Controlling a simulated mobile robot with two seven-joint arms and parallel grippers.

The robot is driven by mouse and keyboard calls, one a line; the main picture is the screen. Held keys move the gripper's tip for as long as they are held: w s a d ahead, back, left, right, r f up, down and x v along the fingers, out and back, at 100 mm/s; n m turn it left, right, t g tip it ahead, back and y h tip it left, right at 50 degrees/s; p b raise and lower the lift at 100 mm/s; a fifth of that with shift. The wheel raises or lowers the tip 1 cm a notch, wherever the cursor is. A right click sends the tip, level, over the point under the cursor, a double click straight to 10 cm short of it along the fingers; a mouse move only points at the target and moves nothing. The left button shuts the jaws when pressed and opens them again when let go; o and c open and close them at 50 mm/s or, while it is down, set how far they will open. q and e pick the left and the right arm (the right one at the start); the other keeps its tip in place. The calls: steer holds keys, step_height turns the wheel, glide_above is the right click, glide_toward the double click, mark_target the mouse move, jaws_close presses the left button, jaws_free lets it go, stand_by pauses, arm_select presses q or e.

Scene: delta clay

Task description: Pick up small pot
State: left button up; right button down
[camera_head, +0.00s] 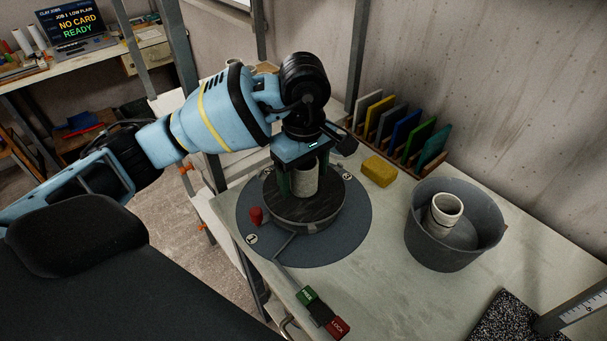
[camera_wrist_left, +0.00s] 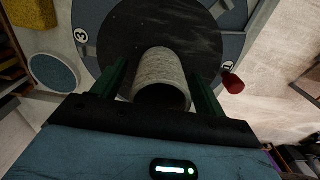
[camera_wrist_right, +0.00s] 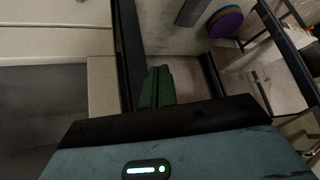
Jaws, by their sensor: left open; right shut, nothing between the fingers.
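A small speckled grey cylindrical pot (camera_head: 305,181) stands upright on the dark round wheel head (camera_head: 325,205). In the left wrist view the pot (camera_wrist_left: 160,72) shows between two green fingers, its open rim towards the camera. My left gripper (camera_head: 303,178) is open, pointing down over the wheel, with one finger on each side of the pot. A gap shows beside the pot, so it is not clamped. A second, cream pot (camera_head: 445,210) is inside the grey bucket (camera_head: 480,245). My right gripper (camera_wrist_right: 157,88) is shut and empty, away from the pots; it is not visible in the head view.
A yellow sponge (camera_head: 379,171) and a rack of coloured tiles (camera_head: 400,130) are behind the wheel. A red knob (camera_head: 256,215) sits on the wheel's base plate. A green and red lock lever (camera_head: 320,312) is at the front edge. Bench between plate and bucket is clear.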

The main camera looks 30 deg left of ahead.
arm_select(q)
steer(key=c, duration=1.2)
steer(key=shift+r, duration=0.1)
steer(key=shift+r, duration=0.55)
step_height(320, 180, up, 2)
steer(key=shift+s+r, duration=0.15)
steer(key=s, duration=0.5)
steer(key=s+a+r+b, duration=0.1)
steer(key=s, duration=0.9)
steer(key=shift+s+a+r, duration=0.15)
steer(key=shift+s, duration=0.2)
